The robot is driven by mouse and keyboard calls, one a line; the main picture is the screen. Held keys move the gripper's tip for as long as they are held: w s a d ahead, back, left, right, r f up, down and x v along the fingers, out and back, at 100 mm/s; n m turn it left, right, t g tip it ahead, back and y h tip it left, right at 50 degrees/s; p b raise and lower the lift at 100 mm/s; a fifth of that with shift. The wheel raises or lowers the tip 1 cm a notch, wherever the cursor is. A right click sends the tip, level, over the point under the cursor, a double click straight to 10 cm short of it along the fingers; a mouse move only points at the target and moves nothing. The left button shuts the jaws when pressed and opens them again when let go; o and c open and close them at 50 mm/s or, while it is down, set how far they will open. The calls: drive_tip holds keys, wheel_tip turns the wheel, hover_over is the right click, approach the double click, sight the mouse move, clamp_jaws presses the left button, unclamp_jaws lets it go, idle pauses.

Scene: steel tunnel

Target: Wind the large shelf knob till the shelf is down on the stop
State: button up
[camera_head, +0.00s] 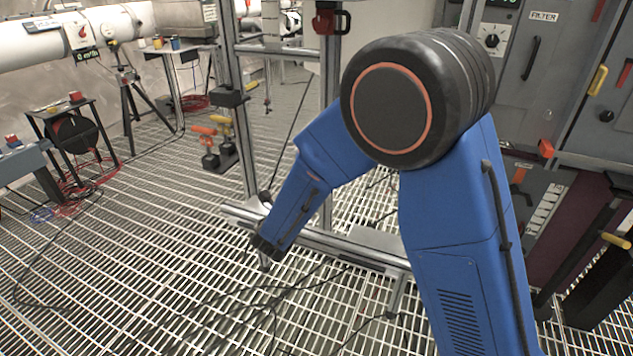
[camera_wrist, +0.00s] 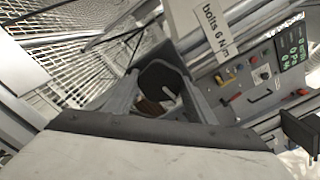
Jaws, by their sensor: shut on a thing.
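In the wrist view my gripper (camera_wrist: 160,96) has its two grey fingers on either side of a dark, rounded knob (camera_wrist: 160,76). It is shut on this knob, and the fingers and jaw base hide part of it. In the head view my blue arm reaches down to a metal frame with a silver rail (camera_head: 345,249); its wrist end is low, beside the rail, and the fingertips and held knob cannot be made out there. I cannot tell the shelf's height, nor whether it touches the stop.
A white label reading "bolts 6 N m" (camera_wrist: 207,27) and a control panel (camera_wrist: 262,82) are close by in the wrist view. A frame post (camera_head: 237,110) stands beside my arm. Cables lie on the grating floor (camera_head: 150,270), which is mostly open at left.

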drive_tip(key=shift+f, duration=0.15)
drive_tip(key=o, duration=1)
drive_tip(key=shift+o, duration=0.2)
drive_tip(key=shift+s, duration=0.1)
drive_tip(key=v, duration=1.7)
drive_tip(key=shift+s, duration=0.1)
